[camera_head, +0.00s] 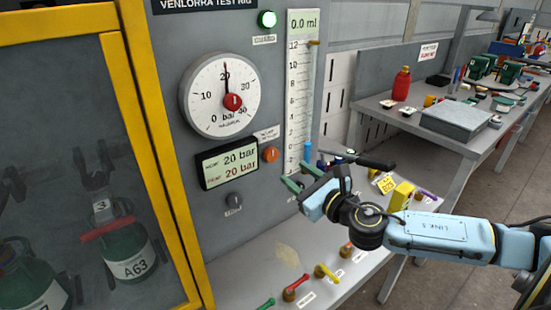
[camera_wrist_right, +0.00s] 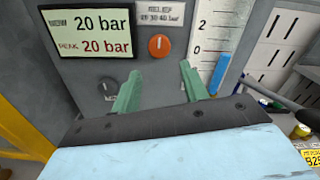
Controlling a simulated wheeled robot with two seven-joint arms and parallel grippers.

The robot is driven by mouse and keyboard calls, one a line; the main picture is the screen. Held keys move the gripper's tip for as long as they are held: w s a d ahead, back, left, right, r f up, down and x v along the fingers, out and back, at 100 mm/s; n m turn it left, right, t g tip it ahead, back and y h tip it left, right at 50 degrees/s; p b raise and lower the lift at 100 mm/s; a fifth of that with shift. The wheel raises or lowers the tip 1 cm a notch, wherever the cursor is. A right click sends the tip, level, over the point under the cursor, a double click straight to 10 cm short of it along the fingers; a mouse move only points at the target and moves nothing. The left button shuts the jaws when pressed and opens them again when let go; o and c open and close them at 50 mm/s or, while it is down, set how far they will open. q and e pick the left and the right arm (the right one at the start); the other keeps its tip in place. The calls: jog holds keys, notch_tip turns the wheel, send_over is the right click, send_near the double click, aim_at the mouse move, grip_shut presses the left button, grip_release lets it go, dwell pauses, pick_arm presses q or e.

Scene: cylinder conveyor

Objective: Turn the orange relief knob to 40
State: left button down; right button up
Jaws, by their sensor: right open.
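The round orange relief knob (camera_head: 270,154) is on the grey rig panel, right of the display (camera_head: 228,163) and below a small label. In the right wrist view the knob (camera_wrist_right: 159,46) shows a short pale upright mark. My right gripper (camera_head: 301,177) is open and empty, with green fingers (camera_wrist_right: 160,72) pointing at the panel. It is below and right of the knob in the head view, apart from it. The display reads 20 bar and peak 20 bar. The dial gauge (camera_head: 219,104) needle points up at 20. My left gripper is not in view.
A small dark knob (camera_head: 233,200) sits below the display. A graduated tube (camera_head: 301,100) reading 0.0 ml stands right of the gauge. Several coloured valve handles (camera_head: 296,284) line the bench below. A yellow-framed cage (camera_head: 150,160) with cylinders is at left. A cluttered workbench stands right.

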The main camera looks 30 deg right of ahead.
aim_at(273, 157)
jog(key=w, duration=0.7)
jog(key=shift+w+a+p, duration=0.3)
jog(key=shift+w, duration=0.1)
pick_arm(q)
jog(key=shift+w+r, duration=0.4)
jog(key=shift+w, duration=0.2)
pick_arm(e)
jog(key=shift+w, duration=0.55)
jog(key=shift+c, duration=0.2)
jog(key=c, duration=0.7)
jog(key=shift+o, duration=0.2)
